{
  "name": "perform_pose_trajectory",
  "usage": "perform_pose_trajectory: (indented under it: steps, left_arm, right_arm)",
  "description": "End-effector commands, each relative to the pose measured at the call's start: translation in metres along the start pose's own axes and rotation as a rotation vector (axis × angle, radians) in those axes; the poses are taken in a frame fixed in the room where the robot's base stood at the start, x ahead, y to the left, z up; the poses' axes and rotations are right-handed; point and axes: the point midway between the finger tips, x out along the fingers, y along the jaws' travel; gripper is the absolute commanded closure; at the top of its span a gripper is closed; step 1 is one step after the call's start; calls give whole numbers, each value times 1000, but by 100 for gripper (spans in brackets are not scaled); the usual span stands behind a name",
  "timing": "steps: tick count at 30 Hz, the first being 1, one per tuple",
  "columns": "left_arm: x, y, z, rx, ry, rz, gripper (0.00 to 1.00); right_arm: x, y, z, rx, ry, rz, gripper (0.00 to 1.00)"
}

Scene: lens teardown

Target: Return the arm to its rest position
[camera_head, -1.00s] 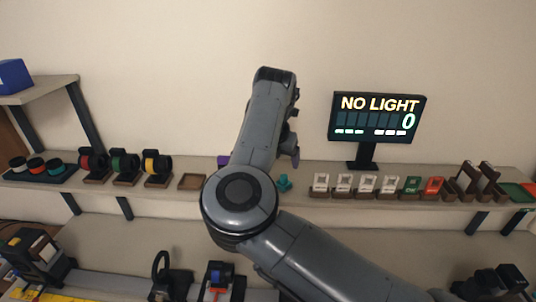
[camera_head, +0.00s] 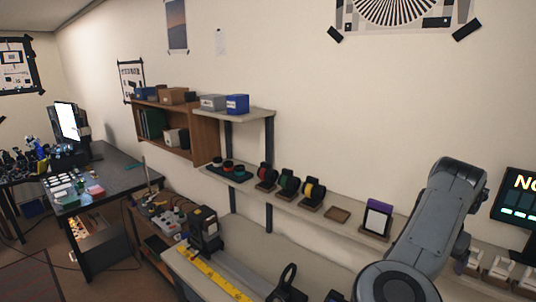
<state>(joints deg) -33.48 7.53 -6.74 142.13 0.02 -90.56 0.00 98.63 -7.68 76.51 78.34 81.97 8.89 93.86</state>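One of my arms (camera_head: 438,222) shows as a grey link rising from the bottom right of the head view, with a round joint (camera_head: 397,284) at the lower edge. It stands in front of the wall shelf and hides part of it. Its gripper is not seen. My other arm is not in view. A rest position is not marked anywhere in the picture.
The wall shelf (camera_head: 310,203) carries lens rings, an empty wooden tray (camera_head: 337,214) and a purple-framed white card (camera_head: 377,218). A display (camera_head: 518,200) stands right of my arm. A bench with a yellow ruler (camera_head: 215,281) lies below. A dark table (camera_head: 115,175) stands left.

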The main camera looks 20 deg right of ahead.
Motion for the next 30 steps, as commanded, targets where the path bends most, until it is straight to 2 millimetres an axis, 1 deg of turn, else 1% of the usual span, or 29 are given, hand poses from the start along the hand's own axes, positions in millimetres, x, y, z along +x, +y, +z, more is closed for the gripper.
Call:
perform_pose_trajectory:
  steps: [1,3,8,12,14,16,19,22,25,26,28,29,30]
  left_arm:
    - [0,-1,1,2,-1,-2,57]
    - [0,0,0,1,0,0,57]
    - [-1,5,-6,-10,13,13,57]
    - [-1,5,-4,-14,10,14,57]
    - [0,5,-4,-14,9,14,57]
    - [0,5,-4,-13,8,14,57]
    - [0,4,-3,-13,7,13,57]
    - [0,4,-3,-10,6,11,57]
    - [0,3,-2,-6,4,8,57]
    - [0,2,-2,-5,4,7,57]
    - [0,2,-2,-3,4,5,57]
    - [0,2,-2,-3,4,5,57]
    - [0,2,-2,-2,4,4,57]
  right_arm:
    - [12,-8,5,-9,-26,-17,18]
    - [22,-16,13,-29,-65,-31,18]
    - [44,-37,32,-94,-169,-68,18]
    - [60,-60,54,-191,-290,-118,18]
    - [65,-71,66,-256,-356,-147,18]
    - [67,-82,80,-361,-449,-190,18]
    - [62,-93,98,-566,-598,-265,18]
    - [50,-90,106,-811,-736,-342,18]
    - [36,-74,101,-1088,-859,-418,18]
    - [32,-67,96,-1176,-892,-441,18]
    - [26,-49,80,-1393,-964,-491,18]
    - [24,-40,70,-1491,-990,-511,18]
    - [22,-29,55,-1623,-1025,-536,18]
